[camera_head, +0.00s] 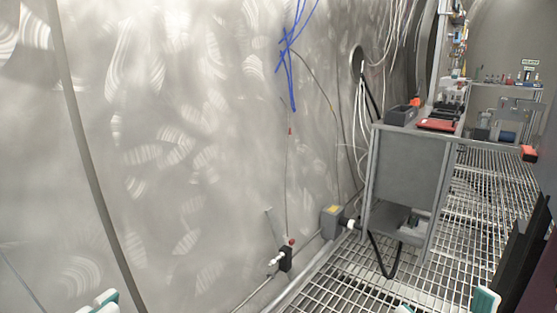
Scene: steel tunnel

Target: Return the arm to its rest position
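Only small white and teal pieces of my own arms show at the bottom edge of the head view, one at the lower left and others at the lower right. No gripper fingers can be made out in the picture. Both grippers are out of sight, and so is anything they may hold. The visible arm pieces do not appear to touch anything around them.
A curved steel wall (190,130) fills the left and middle. A grey workbench (405,170) stands on the grated floor (490,200) at right, with a red tray (437,125) on top. A valve (285,259) and a grey box (333,221) sit low by the wall.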

